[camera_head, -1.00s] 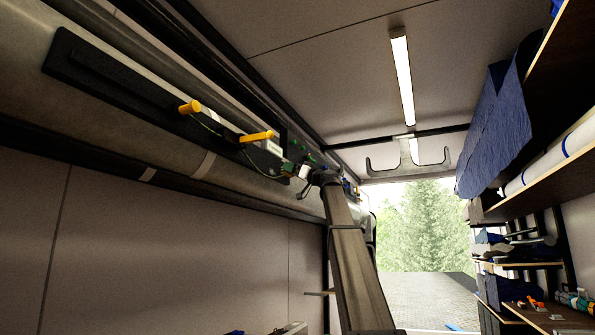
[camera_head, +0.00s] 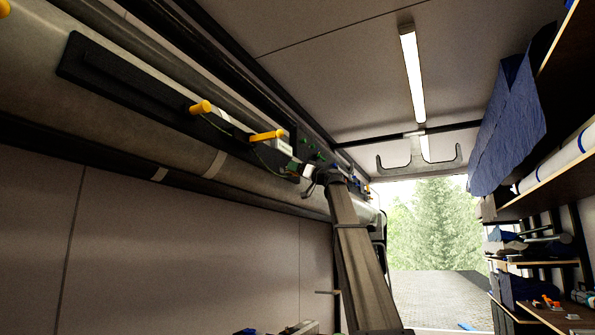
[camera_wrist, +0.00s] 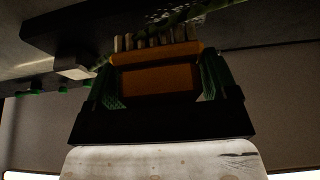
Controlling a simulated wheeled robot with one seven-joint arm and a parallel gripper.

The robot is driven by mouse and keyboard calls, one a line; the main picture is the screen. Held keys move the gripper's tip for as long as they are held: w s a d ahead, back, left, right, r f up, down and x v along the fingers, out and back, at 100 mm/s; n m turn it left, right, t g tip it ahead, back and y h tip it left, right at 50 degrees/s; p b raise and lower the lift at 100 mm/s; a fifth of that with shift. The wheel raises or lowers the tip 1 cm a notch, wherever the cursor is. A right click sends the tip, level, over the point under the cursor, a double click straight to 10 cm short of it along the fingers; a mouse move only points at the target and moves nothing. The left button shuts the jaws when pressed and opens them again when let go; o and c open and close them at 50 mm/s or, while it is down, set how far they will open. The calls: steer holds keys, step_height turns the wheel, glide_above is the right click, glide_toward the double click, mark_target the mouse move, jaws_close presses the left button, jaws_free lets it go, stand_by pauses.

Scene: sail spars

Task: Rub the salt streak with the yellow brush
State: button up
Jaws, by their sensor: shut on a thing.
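My gripper (camera_wrist: 158,72) is shut on the yellow brush (camera_wrist: 155,82), which looks orange in the dim light of the wrist view. Its green ribbed fingers grip the brush block from both sides. The pale bristles point up, towards a dark surface. A whitish speckled patch (camera_wrist: 172,14), which looks like the salt streak, lies on that surface just above the bristles. I cannot tell whether the bristles touch it.
A pale block (camera_wrist: 75,66) sits left of the brush in the wrist view. Shelves with blue cloth (camera_head: 508,125) line the right side.

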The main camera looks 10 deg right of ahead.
steer(key=shift+w+a, duration=0.6)
steer(key=shift+a, duration=0.25)
stand_by(0.7)
steer(key=shift+s, duration=0.15)
steer(key=shift+s+a, duration=0.6)
steer(key=shift+s, duration=0.05)
steer(key=shift+s+a, duration=0.6)
steer(key=shift+s, duration=0.25)
stand_by(0.3)
steer(key=shift+w+d, duration=0.65)
steer(key=shift+w, duration=0.2)
